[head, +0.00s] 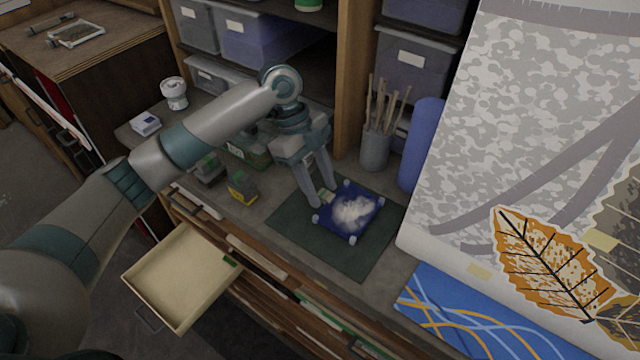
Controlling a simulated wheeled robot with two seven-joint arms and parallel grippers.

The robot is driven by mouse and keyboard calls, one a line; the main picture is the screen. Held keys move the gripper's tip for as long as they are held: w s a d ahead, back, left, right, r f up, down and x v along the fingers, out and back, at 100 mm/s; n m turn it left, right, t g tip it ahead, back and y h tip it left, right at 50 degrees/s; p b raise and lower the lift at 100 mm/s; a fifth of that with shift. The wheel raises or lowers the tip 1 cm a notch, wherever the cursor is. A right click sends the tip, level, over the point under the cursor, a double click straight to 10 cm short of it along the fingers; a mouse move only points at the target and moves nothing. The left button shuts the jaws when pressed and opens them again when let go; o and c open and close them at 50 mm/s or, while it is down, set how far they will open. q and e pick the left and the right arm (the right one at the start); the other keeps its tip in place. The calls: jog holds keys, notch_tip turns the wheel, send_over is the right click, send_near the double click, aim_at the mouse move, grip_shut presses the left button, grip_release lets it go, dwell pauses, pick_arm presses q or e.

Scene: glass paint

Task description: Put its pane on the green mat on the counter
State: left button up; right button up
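A dark green mat (300,237) lies on the counter in the head view. A blue pane (339,224) with a white cloudy pattern and pale corner pieces is over the mat, seemingly flat on it. A small pale and green tag (327,195) shows at the pane's left edge. My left gripper (323,196) points down at that edge, its fingertips on either side of the tag. A gap shows between its fingers, so it looks open. Whether the fingertips touch the pane is hard to tell. My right gripper is not in view.
An empty drawer (180,275) with a green label stands open below the counter. A brush pot (375,149) and blue roll (420,145) stand behind the mat. A yellow and dark box (242,187) is left of it. A large patterned sheet (530,120) rises at right.

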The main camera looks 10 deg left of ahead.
pick_arm(q)
jog(key=shift+r, duration=0.15)
jog(key=shift+w+a+r+b, duration=0.2)
jog(key=shift+a+r+b, duration=0.1)
jog(key=shift+r+b, duration=0.25)
jog(key=b+v, duration=0.3)
jog(key=v, duration=0.7)
jog(key=shift+r, duration=0.35)
jog(key=shift+s+a+f, duration=0.1)
jog(key=shift+s+a, duration=0.05)
